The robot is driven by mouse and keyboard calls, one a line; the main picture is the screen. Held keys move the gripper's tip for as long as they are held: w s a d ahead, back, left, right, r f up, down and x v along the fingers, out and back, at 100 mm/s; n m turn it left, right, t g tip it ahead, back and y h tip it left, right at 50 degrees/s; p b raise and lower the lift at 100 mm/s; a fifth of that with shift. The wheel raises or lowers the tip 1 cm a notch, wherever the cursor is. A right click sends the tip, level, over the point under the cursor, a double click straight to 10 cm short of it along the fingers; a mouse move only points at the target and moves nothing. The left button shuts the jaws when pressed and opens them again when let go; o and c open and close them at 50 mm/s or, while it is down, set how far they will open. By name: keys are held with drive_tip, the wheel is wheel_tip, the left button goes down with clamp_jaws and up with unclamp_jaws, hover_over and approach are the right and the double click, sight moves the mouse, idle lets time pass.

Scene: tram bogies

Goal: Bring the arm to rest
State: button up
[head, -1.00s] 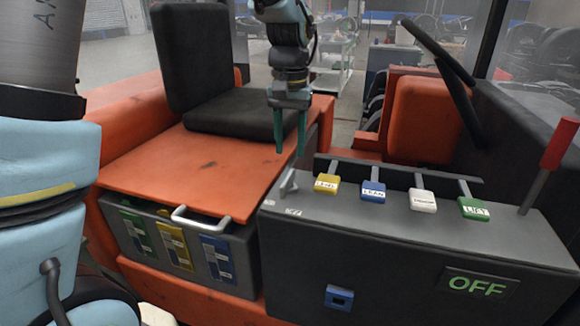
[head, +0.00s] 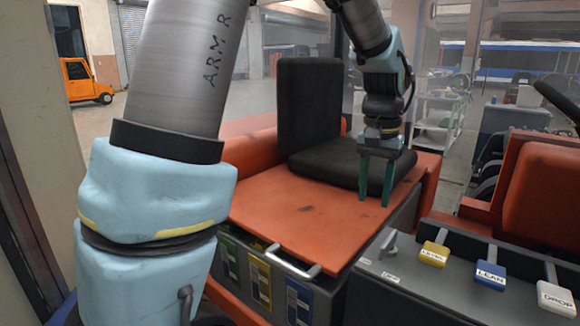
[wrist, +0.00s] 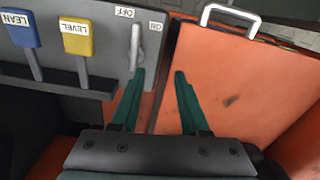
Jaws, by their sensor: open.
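My gripper (head: 375,181) is open and empty, with two green fingers pointing down. In the head view it hangs in front of the black seat (head: 345,160), over the right part of the orange panel (head: 310,215). In the wrist view my gripper (wrist: 158,75) has its fingers apart. Between and beyond them are the orange panel (wrist: 225,75) and the grey console (wrist: 105,65) with a small toggle switch (wrist: 136,45) beside OFF and ON labels. My arm reaches across the head view from the left.
Yellow LEVEL (head: 433,254), blue LEAN (head: 490,275) and white DROP (head: 555,299) levers stand on the console at right. A metal handle (head: 292,262) is on the panel's front edge, above green, yellow and blue items. An orange seat (head: 540,185) stands at right.

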drive_tip(key=s+a+f+n, duration=0.1)
drive_tip(key=a+f+n, duration=0.2)
drive_tip(key=a, duration=1.1)
drive_tip(key=s+a+f+n+t, duration=0.1)
drive_tip(key=a+f+n, duration=0.2)
drive_tip(key=a, duration=1.1)
wheel_tip(320, 180, down, 2)
drive_tip(key=shift+s+f, duration=0.15)
drive_tip(key=shift+o, duration=0.2)
drive_tip(key=shift+d, duration=0.1)
